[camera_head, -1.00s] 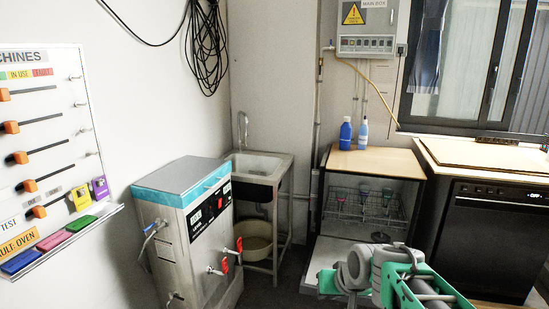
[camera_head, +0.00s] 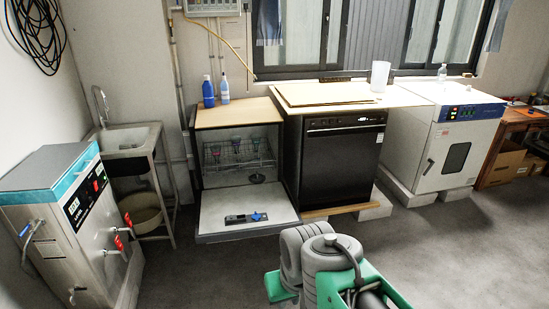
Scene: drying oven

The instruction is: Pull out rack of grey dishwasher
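The grey dishwasher (camera_head: 197,160) stands under a wooden top with its door (camera_head: 225,208) folded down flat. The wire rack (camera_head: 213,158) is inside the open cavity, with several coloured items on it. A dark strip with a blue part (camera_head: 248,218) lies on the inner face of the door. Grey and green parts of my own arm show at the bottom middle, in front of the dishwasher and apart from it. My gripper's fingers are not in view.
A black dishwasher (camera_head: 341,158) stands just right, and a white oven (camera_head: 440,150) farther right. A sink (camera_head: 128,140) and a steel machine with a teal top (camera_head: 50,168) are at left. The grey floor (camera_head: 440,250) is clear at front right.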

